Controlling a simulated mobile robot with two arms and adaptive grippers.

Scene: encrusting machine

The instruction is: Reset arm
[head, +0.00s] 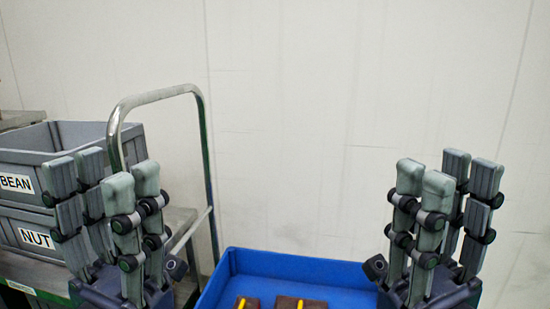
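My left gripper (100,188) is raised at the left with its fingers pointing up. Its finger pairs stand apart with nothing between them, so it is open. It covers part of the grey crates and the cart behind it. My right gripper (436,190) is raised at the right, also fingers up, open and empty. It stands in front of the white wall and the right side of the blue bin. Both wrists are cut off by the lower edge of the head view.
A blue bin (300,268) sits low between the grippers, holding brown blocks (300,304) with yellow marks. Stacked grey crates labelled BEAN (75,132) and NUT (20,222) stand at the left on a cart with a metal handle (160,95). The space between the grippers is clear.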

